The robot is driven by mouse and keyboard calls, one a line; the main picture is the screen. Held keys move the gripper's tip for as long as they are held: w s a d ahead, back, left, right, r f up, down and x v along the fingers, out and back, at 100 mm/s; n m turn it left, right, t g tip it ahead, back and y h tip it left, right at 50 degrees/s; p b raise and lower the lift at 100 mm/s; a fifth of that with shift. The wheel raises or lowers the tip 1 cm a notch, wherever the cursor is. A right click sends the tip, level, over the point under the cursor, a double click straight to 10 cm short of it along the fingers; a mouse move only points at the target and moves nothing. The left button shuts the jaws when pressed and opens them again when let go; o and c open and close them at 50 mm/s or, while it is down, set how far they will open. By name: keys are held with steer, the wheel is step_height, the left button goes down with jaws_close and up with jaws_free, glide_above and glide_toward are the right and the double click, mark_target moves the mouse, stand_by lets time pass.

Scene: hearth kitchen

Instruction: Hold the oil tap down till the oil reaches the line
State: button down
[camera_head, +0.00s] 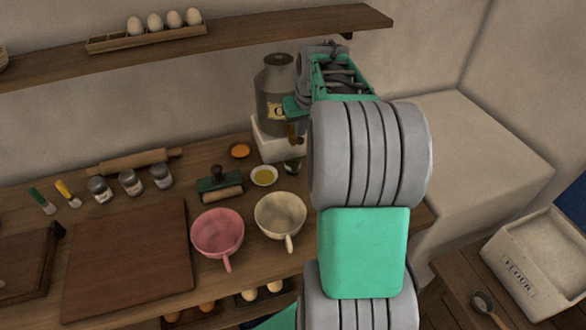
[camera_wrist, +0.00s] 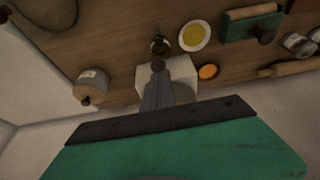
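The grey metal oil can (camera_head: 272,100) stands on a white block (camera_head: 278,147) at the back of the counter. Its brown tap (camera_head: 293,140) is low on the can's right side, partly behind my arm. A small dark vessel (camera_head: 292,167) is on the counter below the tap; its oil level and line are too small to make out. In the wrist view, my gripper's (camera_wrist: 158,76) grey fingers are together, with their tips at the brown tap knob (camera_wrist: 158,66). Whether they touch it I cannot tell. The vessel (camera_wrist: 160,45) is just beyond.
A dish of yellow liquid (camera_head: 264,176) and an orange dish (camera_head: 240,151) stand close by. A pink cup (camera_head: 218,233) and a cream cup (camera_head: 281,215) are nearer the front. A shelf with eggs (camera_head: 172,19) hangs above. A lidded jar (camera_wrist: 92,86) shows in the wrist view.

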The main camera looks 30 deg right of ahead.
steer(key=shift+f+b, duration=1.05)
steer(key=shift+f, duration=0.55)
step_height(320, 180, up, 8)
steer(key=p, duration=0.5)
steer(key=shift+f, duration=0.4)
